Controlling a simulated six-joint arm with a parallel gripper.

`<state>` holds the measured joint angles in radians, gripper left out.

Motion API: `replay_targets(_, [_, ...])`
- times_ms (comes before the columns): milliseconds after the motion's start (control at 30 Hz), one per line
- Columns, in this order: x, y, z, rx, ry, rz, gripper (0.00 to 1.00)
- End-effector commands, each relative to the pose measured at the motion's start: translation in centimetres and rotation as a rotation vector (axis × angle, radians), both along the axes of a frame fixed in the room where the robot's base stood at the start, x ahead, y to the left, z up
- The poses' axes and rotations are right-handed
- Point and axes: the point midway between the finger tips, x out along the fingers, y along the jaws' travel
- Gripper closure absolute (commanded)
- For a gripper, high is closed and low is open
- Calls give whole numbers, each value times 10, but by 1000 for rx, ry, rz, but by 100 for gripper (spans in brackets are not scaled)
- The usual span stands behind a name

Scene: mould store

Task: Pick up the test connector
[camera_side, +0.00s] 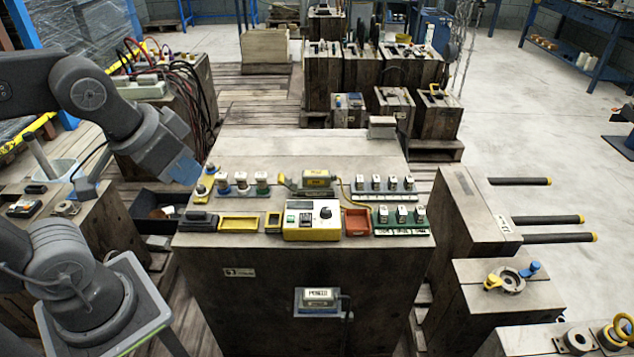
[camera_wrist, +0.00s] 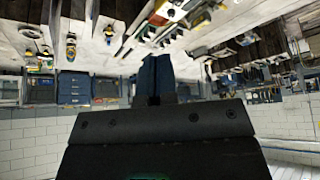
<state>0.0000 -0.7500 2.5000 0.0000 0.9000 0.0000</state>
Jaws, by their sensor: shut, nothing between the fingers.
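On the wooden block bench (camera_side: 200,256), a grey and yellow connector-like piece (camera_side: 317,180) lies behind a yellow and white tester box (camera_side: 312,226) with a dial. A thin yellow cable runs beside them. I cannot tell for certain which piece is the test connector, as several small connectors stand around. My gripper (camera_side: 186,172) has blue fingers and is at the bench's left edge, left of these pieces and apart from them. In the wrist view my gripper (camera_wrist: 155,78) shows its fingers together, with nothing between them.
A yellow tray (camera_side: 239,223) and a red tray (camera_side: 357,223) flank the tester. Small coloured-base posts (camera_side: 242,183) stand back left. Dark rods (camera_side: 548,220) stick out from a block at right.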

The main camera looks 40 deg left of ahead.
Motion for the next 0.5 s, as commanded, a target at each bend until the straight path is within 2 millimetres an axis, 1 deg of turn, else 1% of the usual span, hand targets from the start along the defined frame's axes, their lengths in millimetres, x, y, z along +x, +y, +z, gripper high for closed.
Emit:
replay_targets(200, [0, 0, 0, 0, 0, 0, 99])
replay_targets(500, [0, 0, 0, 0, 0, 0, 70])
